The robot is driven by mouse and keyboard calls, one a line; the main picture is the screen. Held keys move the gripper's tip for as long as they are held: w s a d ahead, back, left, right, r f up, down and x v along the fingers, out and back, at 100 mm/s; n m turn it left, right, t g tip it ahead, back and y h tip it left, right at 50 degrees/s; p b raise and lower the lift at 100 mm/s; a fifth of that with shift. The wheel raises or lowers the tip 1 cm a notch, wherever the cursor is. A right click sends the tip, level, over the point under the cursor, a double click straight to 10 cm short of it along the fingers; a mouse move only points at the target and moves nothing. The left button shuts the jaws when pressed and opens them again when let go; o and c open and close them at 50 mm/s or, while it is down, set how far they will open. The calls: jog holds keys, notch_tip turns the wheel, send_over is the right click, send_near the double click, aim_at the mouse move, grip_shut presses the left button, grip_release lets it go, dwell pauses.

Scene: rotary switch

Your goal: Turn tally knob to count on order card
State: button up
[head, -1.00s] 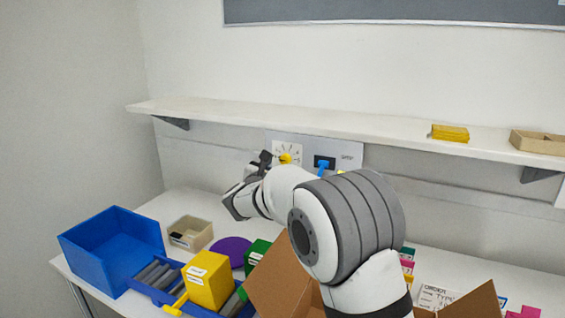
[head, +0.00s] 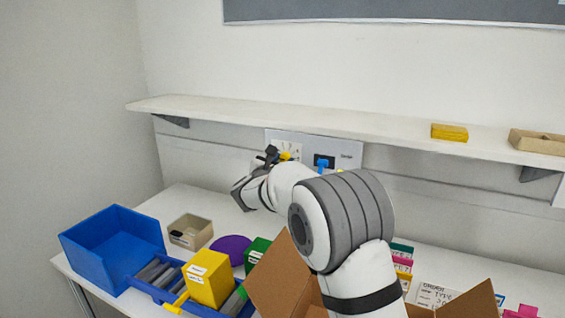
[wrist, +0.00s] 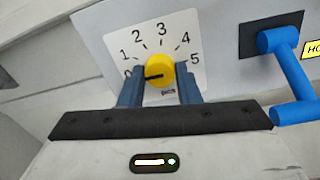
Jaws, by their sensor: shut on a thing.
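The yellow tally knob (wrist: 160,71) sits on a white dial plate (wrist: 184,28) marked 0 to 5 on the wall panel. Its black pointer mark points left, at about 0. It also shows in the head view (head: 285,156), partly behind my gripper. My gripper (wrist: 160,78) is at the knob, one blue-grey finger on each side, shut on it. In the head view my gripper (head: 271,155) is in front of the dial. The order card (head: 433,294) stands at the right, partly hidden by a carton flap; its text is only partly readable.
A blue lever handle (wrist: 286,72) juts out right of the dial, close to my gripper. A white shelf (head: 300,118) runs above the panel. Below are a blue bin (head: 95,255), a beige tray (head: 190,232), a yellow box (head: 210,278) and an open carton (head: 280,275).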

jog(key=shift+d, duration=0.1)
jog(key=shift+c, duration=1)
jog(key=shift+f+b, duration=0.1)
jog(key=shift+b, duration=0.2)
jog(key=shift+b, duration=0.3)
jog(key=m+b, duration=1.1)
jog(key=b, duration=0.2)
jog(key=m+h+b, duration=0.1)
jog(key=m+b, duration=1)
jog(key=b, duration=0.3)
jog(key=shift+f, duration=0.2)
